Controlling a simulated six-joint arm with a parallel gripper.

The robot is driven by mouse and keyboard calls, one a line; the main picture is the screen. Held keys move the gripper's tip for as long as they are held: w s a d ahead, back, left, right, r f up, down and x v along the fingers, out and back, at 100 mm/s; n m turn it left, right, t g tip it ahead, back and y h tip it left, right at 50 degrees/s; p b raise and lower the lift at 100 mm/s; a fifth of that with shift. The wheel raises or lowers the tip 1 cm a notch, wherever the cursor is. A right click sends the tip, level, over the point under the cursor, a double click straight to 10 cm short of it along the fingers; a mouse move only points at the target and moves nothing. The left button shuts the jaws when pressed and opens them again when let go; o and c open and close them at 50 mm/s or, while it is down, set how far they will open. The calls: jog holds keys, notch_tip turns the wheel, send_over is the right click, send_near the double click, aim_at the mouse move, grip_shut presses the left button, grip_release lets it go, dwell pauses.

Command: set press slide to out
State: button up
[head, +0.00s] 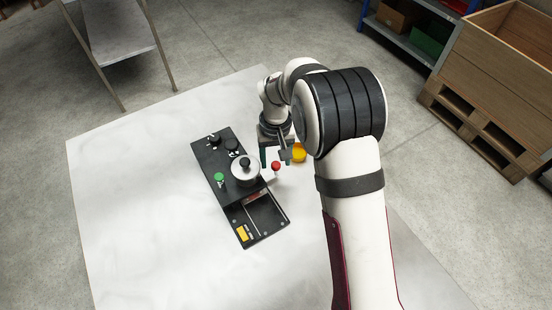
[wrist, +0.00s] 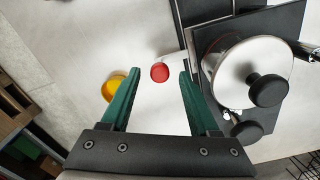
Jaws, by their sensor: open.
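The press is a black panel device (head: 208,160) on the table, with a silver handwheel (head: 240,175) and a recessed rail section (head: 268,215) at its near end. A red ball knob (head: 275,166) on a pale stem sticks out from its right side; I take it for the slide handle. My gripper (head: 276,158) is open above and behind that knob. In the wrist view the red knob (wrist: 159,72) appears between my two green fingertips, with gaps on both sides and no visible contact. The handwheel (wrist: 235,72) is right of the right finger. The slide's exact position is unclear.
A yellow round object (head: 299,153) stands on the table right of my gripper, beyond the left finger in the wrist view. The press also carries black knobs (head: 232,145), a green button (head: 219,177) and a yellow label (head: 242,233). The table's left side (head: 130,200) is clear.

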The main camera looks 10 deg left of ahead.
jog(key=shift+f, duration=0.5)
grip_shut()
dwell(1.1)
